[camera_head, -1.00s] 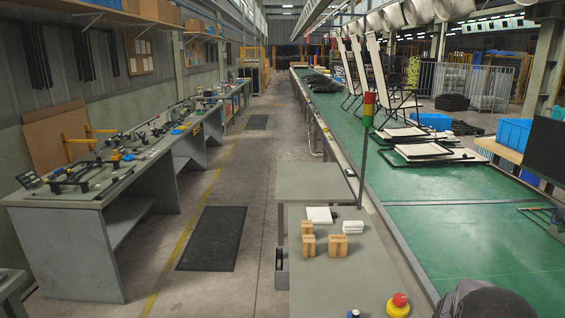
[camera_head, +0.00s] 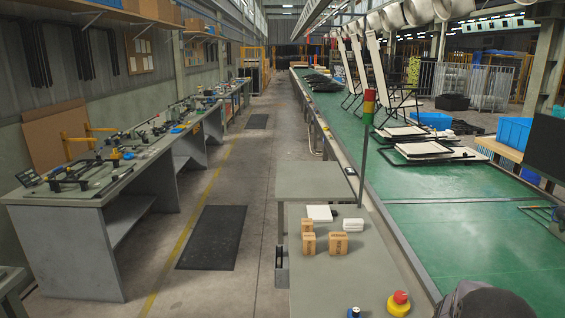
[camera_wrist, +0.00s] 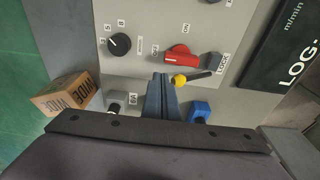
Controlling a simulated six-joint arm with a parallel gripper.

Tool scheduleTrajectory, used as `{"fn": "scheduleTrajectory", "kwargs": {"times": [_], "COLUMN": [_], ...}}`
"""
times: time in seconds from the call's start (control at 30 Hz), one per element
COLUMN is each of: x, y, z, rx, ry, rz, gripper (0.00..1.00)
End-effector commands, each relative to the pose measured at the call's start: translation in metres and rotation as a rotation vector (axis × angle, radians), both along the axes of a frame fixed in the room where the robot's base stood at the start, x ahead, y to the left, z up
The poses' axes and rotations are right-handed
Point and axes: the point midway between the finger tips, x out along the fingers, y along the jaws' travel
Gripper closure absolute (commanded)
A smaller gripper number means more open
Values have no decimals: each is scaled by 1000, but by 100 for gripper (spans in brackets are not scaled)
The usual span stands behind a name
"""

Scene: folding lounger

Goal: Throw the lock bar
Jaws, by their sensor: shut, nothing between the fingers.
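In the wrist view, a light panel carries a short black bar with a yellow ball end (camera_wrist: 190,78), which I take for the lock bar. It lies beside a small grey block (camera_wrist: 214,63), near the printed word LOCK. A red rotary switch (camera_wrist: 181,56) sits just above it, with ON and OFF marks. My gripper (camera_wrist: 161,78) is shut and empty, with its blue-grey fingertips over the panel just left of the yellow ball. I cannot tell whether they touch it. The head view does not show the gripper or bar clearly.
A black knob (camera_wrist: 119,44) is at the panel's upper left. A blue block (camera_wrist: 200,110) sits right of my fingers. A cardboard box (camera_wrist: 64,95) stands at the left. A dark LOG-marked display (camera_wrist: 285,45) is at the right. The head view shows a red-and-yellow stop button (camera_head: 398,303).

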Motion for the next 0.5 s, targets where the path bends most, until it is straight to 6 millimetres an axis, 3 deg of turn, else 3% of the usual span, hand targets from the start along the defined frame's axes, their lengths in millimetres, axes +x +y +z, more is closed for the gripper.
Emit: {"fn": "scheduleTrajectory", "kwargs": {"times": [0.5], "x": [0], "y": [0], "z": [-23], "rx": [0], "ry": [0], "rz": [0], "gripper": [100]}}
